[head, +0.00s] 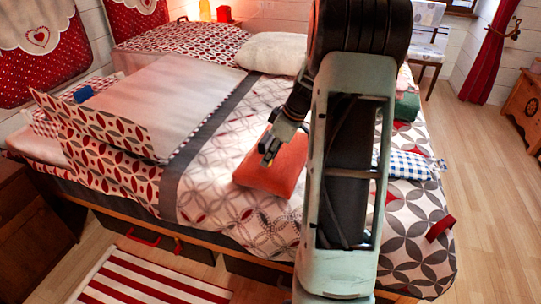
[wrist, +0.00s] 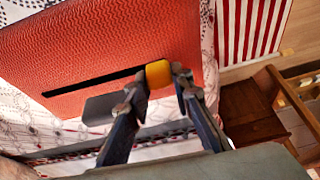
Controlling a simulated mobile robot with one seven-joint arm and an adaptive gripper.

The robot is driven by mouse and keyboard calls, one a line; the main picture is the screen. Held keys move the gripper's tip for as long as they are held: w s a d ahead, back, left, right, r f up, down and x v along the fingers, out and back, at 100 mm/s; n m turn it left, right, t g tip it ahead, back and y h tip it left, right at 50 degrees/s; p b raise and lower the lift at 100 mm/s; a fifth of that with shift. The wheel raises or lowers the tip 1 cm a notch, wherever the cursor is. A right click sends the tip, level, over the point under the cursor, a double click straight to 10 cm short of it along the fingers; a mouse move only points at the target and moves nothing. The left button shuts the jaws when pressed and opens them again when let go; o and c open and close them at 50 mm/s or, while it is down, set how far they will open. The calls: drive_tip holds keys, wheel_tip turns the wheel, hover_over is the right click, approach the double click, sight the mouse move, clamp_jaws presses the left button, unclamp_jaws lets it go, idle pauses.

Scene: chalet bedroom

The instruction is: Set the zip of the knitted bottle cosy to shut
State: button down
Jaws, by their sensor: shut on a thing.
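The orange knitted bottle cosy (head: 285,172) lies on the bed's patterned cover; its ribbed top also fills much of the wrist view (wrist: 90,45). A straight dark slot, the zip line (wrist: 95,83), runs along it, with a yellow zip pull (wrist: 158,74) at its right end in the wrist view. My gripper (wrist: 160,80) is shut on the yellow pull, a finger on either side. In the head view my gripper (head: 266,160) is over the cosy, beside my arm. A dark grey block (wrist: 100,108) shows below the slot; I cannot tell what it is.
A blue checked cloth (head: 408,165), a green item (head: 406,107) and a red item (head: 440,228) lie at right. Wooden floor (head: 490,210) is clear at right.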

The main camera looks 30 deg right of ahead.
drive_tip(key=c, duration=1.7)
unclamp_jaws()
drive_tip(key=shift+r, duration=0.15)
drive_tip(key=v, duration=1.1)
drive_tip(key=shift+s+r, duration=0.15)
drive_tip(key=shift+r, duration=0.25)
